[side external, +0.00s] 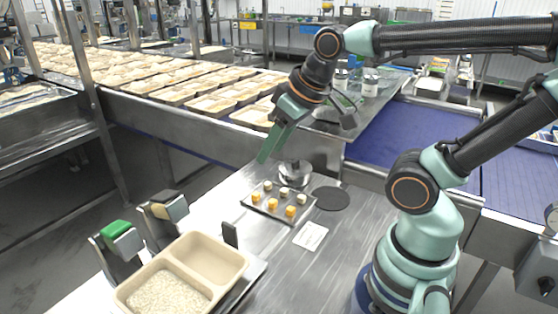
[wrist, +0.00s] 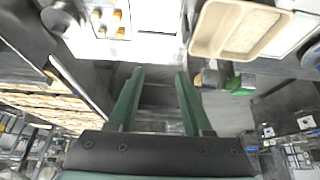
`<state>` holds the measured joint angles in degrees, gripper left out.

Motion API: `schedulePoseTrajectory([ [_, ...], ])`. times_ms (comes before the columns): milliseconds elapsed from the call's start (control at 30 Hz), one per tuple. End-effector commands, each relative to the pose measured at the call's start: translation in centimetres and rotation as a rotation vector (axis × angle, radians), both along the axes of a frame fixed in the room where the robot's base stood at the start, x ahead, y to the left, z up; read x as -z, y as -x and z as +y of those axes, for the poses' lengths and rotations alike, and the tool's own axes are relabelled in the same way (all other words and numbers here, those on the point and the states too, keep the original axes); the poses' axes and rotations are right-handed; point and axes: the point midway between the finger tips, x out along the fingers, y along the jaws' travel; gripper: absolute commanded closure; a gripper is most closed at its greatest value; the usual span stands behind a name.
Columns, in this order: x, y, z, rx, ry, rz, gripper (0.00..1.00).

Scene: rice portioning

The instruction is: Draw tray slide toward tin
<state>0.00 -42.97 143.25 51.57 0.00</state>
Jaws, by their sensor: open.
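My gripper (wrist: 160,73) is open in the wrist view, its two green fingers apart with nothing between them. In the side view my gripper (side external: 265,156) hangs above the far left edge of the metal table, clear of everything. A beige two-compartment tray (side external: 243,262) stands at the table's near end with rice in its near compartment; it also shows in the wrist view (wrist: 199,36). It rests on a grey plate (side external: 262,268), perhaps the tray slide, with a dark upright tab (side external: 230,234) at its far side. A shiny round metal object (side external: 295,172), perhaps the tin, stands farther back.
A shallow dark tray (side external: 262,212) holds several yellow and pale cubes. A black disc (side external: 331,198) and a white card (side external: 310,236) lie nearby. Two holders, one green-topped (side external: 117,229) and one yellowish (side external: 172,209), stand left of the beige tray. Filled trays line the conveyor behind.

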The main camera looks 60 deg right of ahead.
Motion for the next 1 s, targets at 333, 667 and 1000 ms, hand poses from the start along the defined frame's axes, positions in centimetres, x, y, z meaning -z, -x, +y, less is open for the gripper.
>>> schedulePoseTrajectory([
  [333, 0.8, -1.4, 0.8, -0.005, -0.010, 0.083, 0.72],
  [667, 4.7, -5.5, 3.6, -0.007, -0.018, 0.311, 0.72],
  [1000, 9.5, -7.8, 6.0, -0.001, -0.003, 0.475, 0.72],
])
